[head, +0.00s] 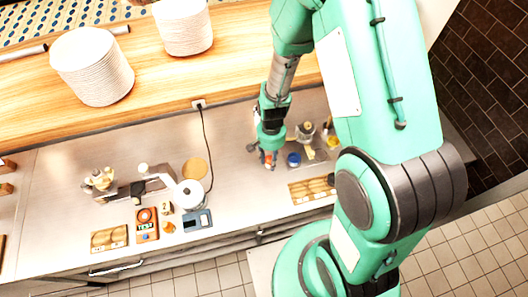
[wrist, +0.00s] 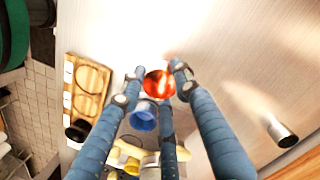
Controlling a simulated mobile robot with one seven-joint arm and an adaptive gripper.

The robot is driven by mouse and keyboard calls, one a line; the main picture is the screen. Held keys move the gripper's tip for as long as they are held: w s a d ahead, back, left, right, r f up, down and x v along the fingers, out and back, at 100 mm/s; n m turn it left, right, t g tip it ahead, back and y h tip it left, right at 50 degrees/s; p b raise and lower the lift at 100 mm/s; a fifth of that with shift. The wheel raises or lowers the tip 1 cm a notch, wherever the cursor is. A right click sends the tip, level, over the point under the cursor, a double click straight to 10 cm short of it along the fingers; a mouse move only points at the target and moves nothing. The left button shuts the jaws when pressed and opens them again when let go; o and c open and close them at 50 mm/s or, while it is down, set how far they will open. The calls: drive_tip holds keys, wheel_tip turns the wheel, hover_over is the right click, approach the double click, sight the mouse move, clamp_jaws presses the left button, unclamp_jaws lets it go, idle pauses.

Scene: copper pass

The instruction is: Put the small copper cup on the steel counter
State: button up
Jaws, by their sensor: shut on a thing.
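The small copper cup (wrist: 159,83) is shiny orange-red and sits between the fingertips of my gripper (wrist: 156,90) in the wrist view. The blue fingers are shut on it from both sides, with another finger below it in the picture. In the head view my gripper (head: 266,156) hangs low over the steel counter (head: 235,155), and the cup shows as a small orange spot (head: 269,160) at its tips. I cannot tell whether the cup touches the counter.
A blue cup (head: 293,159) stands close to the right of my gripper. Beyond it are a grinder-like item (head: 306,133) and a yellow item (head: 333,141). A wooden tray (head: 312,189) lies in front. The counter left of my gripper is mostly clear; a cable (head: 207,140) hangs there.

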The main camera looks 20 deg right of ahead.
drive_tip(key=w, duration=0.6)
drive_tip(key=shift+a+f, duration=0.3)
drive_tip(key=shift+a, duration=0.05)
drive_tip(key=shift+f, duration=0.1)
drive_tip(key=shift+f+p, duration=0.4)
drive_tip(key=shift+f, duration=1.25)
drive_tip(key=shift+f, duration=0.1)
drive_tip(key=shift+c, duration=0.2)
drive_tip(key=o, duration=1.2)
drive_tip(key=shift+c, duration=0.2)
wheel_tip(320, 180, up, 12)
drive_tip(key=w, duration=0.1)
drive_tip(key=shift+w+d, duration=0.25)
drive_tip(key=shift+w, duration=0.05)
